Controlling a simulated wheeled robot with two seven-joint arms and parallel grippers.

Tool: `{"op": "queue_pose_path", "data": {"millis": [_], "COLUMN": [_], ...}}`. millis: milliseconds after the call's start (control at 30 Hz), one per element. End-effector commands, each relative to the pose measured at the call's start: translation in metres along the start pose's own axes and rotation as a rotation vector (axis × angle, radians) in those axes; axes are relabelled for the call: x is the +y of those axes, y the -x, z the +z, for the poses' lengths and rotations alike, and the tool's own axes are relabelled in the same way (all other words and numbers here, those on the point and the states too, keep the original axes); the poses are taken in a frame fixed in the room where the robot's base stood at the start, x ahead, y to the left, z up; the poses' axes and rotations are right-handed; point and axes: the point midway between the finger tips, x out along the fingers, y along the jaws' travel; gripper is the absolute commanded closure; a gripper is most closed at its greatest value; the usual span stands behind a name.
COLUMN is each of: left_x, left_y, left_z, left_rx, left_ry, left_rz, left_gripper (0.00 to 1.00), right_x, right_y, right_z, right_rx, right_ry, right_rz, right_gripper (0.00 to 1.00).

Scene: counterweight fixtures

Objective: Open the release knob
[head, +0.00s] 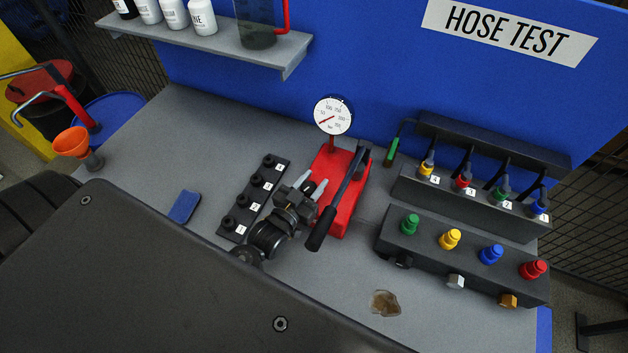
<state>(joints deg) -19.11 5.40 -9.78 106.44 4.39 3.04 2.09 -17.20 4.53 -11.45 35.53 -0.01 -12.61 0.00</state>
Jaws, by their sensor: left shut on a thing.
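A red hand pump (350,210) stands on the grey bench near the middle, with a round white pressure gauge (333,116) at its back. Its black-gripped lever (321,228) slants toward the front left. My left gripper (312,188) is at the pump's left side, with its pale fingertips shut on a small dark part there, which I take as the release knob. The fingers hide most of the knob, so its turn position cannot be seen. The gauge's red needle points to the lower left. My right gripper is not in view.
A numbered black strip (257,192) lies left of my gripper. Manifold blocks with coloured fittings (463,251) stand at the right. A brown stain (385,303) is on the bench front, and a blue cloth (185,206) lies at left. Bottles stand on the shelf (225,40).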

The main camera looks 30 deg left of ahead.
Motion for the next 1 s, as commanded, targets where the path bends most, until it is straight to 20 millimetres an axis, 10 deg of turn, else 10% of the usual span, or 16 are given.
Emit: {"op": "queue_pose_path", "data": {"millis": [1000], "left_x": [-0.004], "left_y": [0.0001], "left_z": [-0.0009], "left_rx": [0.004], "left_ry": [0.0], "left_rz": [-0.28], "left_gripper": [0.86], "right_x": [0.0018], "right_y": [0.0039], "right_z": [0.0], "right_rx": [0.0], "right_ry": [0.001], "right_rz": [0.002], "right_gripper": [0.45]}}
